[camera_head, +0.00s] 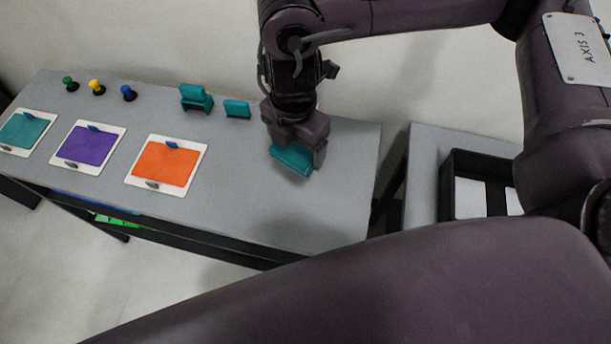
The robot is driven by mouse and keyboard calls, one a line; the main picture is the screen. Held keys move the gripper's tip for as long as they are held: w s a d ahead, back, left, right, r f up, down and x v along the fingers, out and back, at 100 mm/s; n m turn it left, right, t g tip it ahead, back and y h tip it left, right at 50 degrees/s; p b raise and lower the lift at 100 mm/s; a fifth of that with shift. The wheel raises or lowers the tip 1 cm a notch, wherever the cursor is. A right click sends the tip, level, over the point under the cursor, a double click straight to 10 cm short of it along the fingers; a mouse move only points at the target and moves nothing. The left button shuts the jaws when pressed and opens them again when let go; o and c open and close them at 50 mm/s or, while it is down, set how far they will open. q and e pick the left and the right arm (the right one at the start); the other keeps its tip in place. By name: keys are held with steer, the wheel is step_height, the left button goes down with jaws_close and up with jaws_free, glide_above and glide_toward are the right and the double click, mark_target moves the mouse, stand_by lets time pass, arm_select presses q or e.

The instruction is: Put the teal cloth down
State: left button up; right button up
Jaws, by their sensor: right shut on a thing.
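My right gripper (296,146) points down over the right part of the grey table and is shut on a teal cloth (291,158), a small flat teal block. The cloth is at or just above the table top; I cannot tell whether it touches. The gripper's fingers hide part of it. Another small teal block (237,108) lies on the table to the left of the gripper. My left gripper is not in view.
The grey table (235,180) bears teal (24,130), purple (88,147) and orange (165,163) panels, green, yellow and blue knobs (128,92), and a teal stand (195,97). A black tray (446,185) sits on a side table at right. The table front right is clear.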

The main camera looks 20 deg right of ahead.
step_height(320, 180, down, 4)
steer(key=shift+a+f, duration=0.1)
steer(key=shift+f, duration=0.1)
glide_above(298, 192)
step_height(298, 192, down, 7)
steer(key=shift+f+b, duration=0.2)
steer(key=shift+b, duration=0.2)
steer(key=shift+f, duration=0.6)
step_height(298, 192, down, 3)
steer(key=shift+f+b, duration=0.1)
steer(key=shift+b, duration=0.45)
steer(key=shift+f, duration=0.2)
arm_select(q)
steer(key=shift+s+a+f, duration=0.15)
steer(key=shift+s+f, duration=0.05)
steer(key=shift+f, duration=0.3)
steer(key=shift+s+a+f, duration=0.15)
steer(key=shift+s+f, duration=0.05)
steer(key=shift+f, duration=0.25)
arm_select(e)
steer(key=shift+f, duration=0.1)
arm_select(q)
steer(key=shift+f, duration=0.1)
arm_select(e)
steer(key=o, duration=0.9)
